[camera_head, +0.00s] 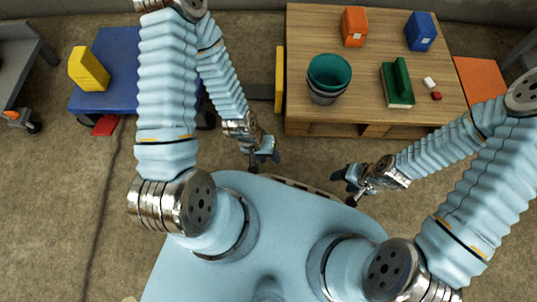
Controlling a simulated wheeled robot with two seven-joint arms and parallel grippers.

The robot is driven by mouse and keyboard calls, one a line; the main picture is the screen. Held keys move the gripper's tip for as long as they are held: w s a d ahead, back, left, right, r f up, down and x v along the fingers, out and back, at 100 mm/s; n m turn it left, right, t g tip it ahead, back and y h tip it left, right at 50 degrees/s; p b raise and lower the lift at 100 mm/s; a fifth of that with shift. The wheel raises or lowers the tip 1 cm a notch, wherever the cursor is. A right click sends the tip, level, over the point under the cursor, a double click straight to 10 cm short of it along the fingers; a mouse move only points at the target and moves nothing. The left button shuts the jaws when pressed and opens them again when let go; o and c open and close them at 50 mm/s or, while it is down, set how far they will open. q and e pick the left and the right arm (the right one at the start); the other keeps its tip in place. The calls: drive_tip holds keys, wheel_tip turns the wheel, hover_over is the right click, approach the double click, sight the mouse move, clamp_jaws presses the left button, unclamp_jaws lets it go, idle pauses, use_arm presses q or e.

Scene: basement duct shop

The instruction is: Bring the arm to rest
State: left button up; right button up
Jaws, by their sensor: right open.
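My left arm comes down from the top left, and its gripper (264,157) hangs over the floor just in front of my body. Its jaws are small and partly hidden, so I cannot tell whether they are open. My right arm comes in from the right, and its gripper (345,187) is also over the floor, close to the front of my body. Its dark fingers are spread apart with nothing between them. Both grippers are on the near side of the wooden table (345,112), clear of its top.
The table holds an orange block (354,27), a blue block (420,32), a teal cup (329,77), a green object (398,85) and small white and red pieces. A blue platform (118,50) with a yellow block (88,69) stands left. Floor between the grippers is clear.

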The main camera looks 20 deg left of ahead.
wheel_tip(320, 180, up, 10)
drive_tip(key=p, duration=1)
drive_tip(key=shift+s+a+r+p, duration=0.2)
drive_tip(key=shift+a+r+p, duration=0.05)
drive_tip(key=shift+a+p, duration=0.15)
